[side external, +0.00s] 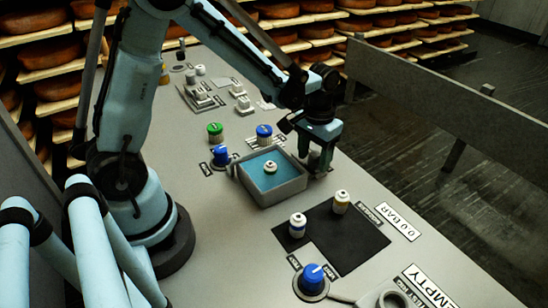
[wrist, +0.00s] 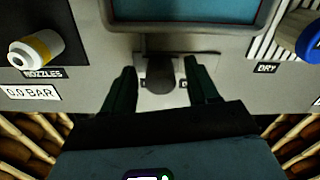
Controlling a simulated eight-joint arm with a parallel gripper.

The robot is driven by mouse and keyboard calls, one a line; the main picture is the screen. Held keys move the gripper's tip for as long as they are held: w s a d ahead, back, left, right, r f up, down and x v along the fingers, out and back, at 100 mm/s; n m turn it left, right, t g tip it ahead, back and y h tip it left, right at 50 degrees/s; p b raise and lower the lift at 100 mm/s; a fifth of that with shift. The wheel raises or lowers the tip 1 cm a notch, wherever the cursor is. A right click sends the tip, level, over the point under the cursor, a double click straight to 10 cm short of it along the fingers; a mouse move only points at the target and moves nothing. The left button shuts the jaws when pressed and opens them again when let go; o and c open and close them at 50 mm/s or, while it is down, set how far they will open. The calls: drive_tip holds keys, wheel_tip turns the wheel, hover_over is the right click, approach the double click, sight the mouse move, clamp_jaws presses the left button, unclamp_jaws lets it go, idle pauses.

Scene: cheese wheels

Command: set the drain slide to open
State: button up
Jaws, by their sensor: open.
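My gripper (side external: 317,160) points down beside the near right wall of the grey square basin (side external: 285,193), which holds blue liquid. In the wrist view my gripper (wrist: 160,70) is open, with one dark finger on each side of a dark rounded knob (wrist: 161,72). The knob appears to be the drain slide; it sits by the basin wall on a light plate with small labels at both ends, too small to read. I cannot tell whether the fingers touch it. In the side view my gripper mostly hides the knob.
A small white bottle (side external: 270,168) is in the basin. Blue knobs (side external: 221,155) and a green one (side external: 215,131) stand behind it. A "DRY" label (wrist: 267,68) and blue knob (wrist: 310,42) are right in the wrist view.

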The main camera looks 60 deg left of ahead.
clamp_jaws()
drive_tip(key=shift+a, duration=2.35)
unclamp_jaws()
wheel_tip(320, 180, up, 12)
drive_tip(key=shift+d, duration=0.1)
drive_tip(key=s+d+m+t, duration=0.2)
drive_tip(key=s+d+t, duration=0.3)
drive_tip(key=s, duration=0.5)
drive_tip(key=shift+d+t, duration=0.2)
drive_tip(key=shift+t, duration=0.9)
